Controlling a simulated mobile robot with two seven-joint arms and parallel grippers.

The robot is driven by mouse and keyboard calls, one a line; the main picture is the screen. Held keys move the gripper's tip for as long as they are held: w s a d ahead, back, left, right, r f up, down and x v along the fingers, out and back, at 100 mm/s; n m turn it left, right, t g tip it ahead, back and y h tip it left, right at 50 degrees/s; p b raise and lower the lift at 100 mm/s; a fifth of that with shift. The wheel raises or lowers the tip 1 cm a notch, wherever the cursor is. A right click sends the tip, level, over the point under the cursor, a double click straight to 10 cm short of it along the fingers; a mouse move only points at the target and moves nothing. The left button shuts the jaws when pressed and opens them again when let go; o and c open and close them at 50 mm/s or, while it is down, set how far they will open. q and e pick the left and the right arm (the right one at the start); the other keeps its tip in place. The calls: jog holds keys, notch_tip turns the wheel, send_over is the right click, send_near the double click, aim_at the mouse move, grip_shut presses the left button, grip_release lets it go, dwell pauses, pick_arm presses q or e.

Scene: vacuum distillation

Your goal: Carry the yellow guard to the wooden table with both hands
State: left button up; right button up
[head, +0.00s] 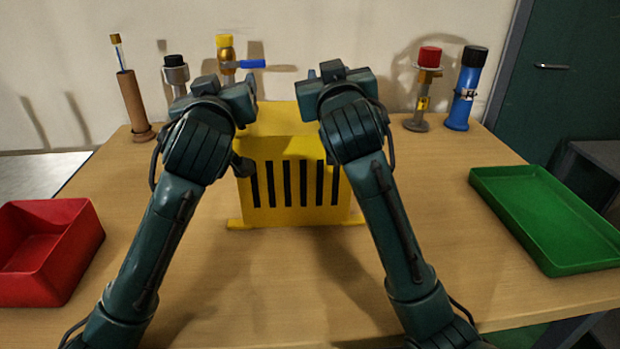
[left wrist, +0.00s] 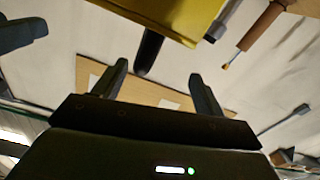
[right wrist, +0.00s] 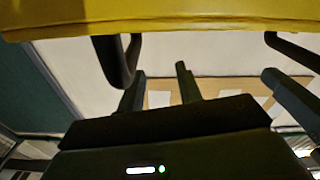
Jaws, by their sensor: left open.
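The yellow guard (head: 290,150), a box with dark vertical slots and a wider foot, stands upright on the wooden table (head: 280,285). My left gripper (head: 228,92) is over its left side, and my right gripper (head: 333,83) is over its right side. In the left wrist view the left fingers (left wrist: 160,70) are apart, with a dark handle (left wrist: 149,50) of the guard just beyond them. In the right wrist view the right fingers (right wrist: 160,70) are apart, with a dark handle (right wrist: 117,60) beside the left finger. My arms hide parts of the guard.
A red bin (head: 50,250) is at the left and a green tray (head: 550,220) at the right. Along the back stand a brown holder (head: 130,105), a black-capped item (head: 175,72), a brass valve (head: 226,55), a red-topped item (head: 425,85) and a blue bottle (head: 466,90). The front middle is clear.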

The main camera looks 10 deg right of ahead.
pick_arm(q)
jog(key=s, duration=0.8)
jog(key=shift+s+a, duration=0.15)
jog(key=shift+a, duration=0.05)
pick_arm(e)
notch_tip(320, 180, down, 2)
jog(key=shift+a+f, duration=0.1)
jog(key=shift+f, duration=0.15)
jog(key=shift+o, duration=0.3)
jog(key=o, duration=0.7)
jog(key=shift+o, duration=0.2)
jog(key=shift+s+r, duration=0.15)
jog(key=shift+s, duration=1.15)
jog(key=s, duration=0.2)
jog(key=s+r, duration=0.1)
jog(key=s, duration=0.1)
jog(key=shift+s+r, duration=0.2)
pick_arm(q)
jog(key=shift+w+d+f+p, duration=0.1)
jog(key=shift+w+p, duration=0.05)
jog(key=shift+w, duration=0.25)
jog(key=shift+w+d+f+p, duration=0.1)
jog(key=shift+w+p, duration=0.05)
jog(key=shift+w, duration=0.25)
pick_arm(e)
jog(key=shift+s+r, duration=0.15)
jog(key=shift+s, duration=0.35)
